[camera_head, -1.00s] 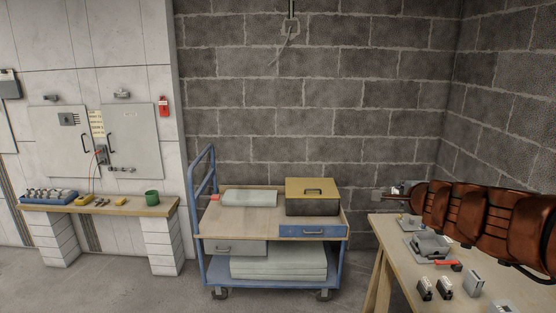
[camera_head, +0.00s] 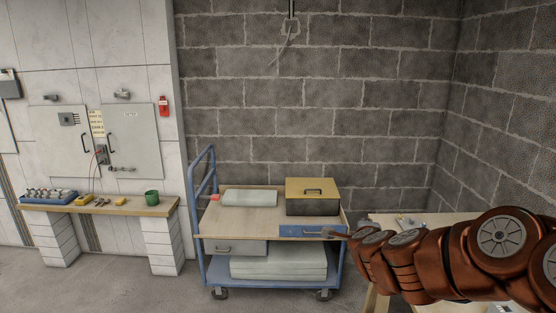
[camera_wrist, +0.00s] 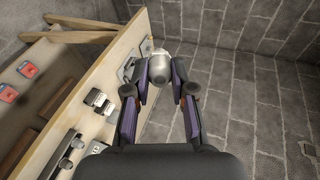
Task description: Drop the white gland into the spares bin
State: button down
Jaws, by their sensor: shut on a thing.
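In the wrist view my gripper (camera_wrist: 168,88) has its two dark fingers closed around a pale rounded piece (camera_wrist: 159,66), which looks like the white gland. The fingers hide part of it. In the head view my arm reaches left from the lower right, and its end is in front of the trolley's right side. The gland cannot be made out there. I cannot tell for certain which container is the spares bin.
A blue trolley (camera_head: 217,221) carries a yellow-lidded box (camera_head: 312,206) and a grey bundle (camera_head: 249,198). A green cup (camera_head: 151,197) stands on the left bench (camera_head: 135,210).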

jog(key=shift+a+f, duration=0.25)
jog(key=shift+a, duration=1)
jog(key=shift+a+f, duration=0.2)
jog(key=shift+a, duration=1)
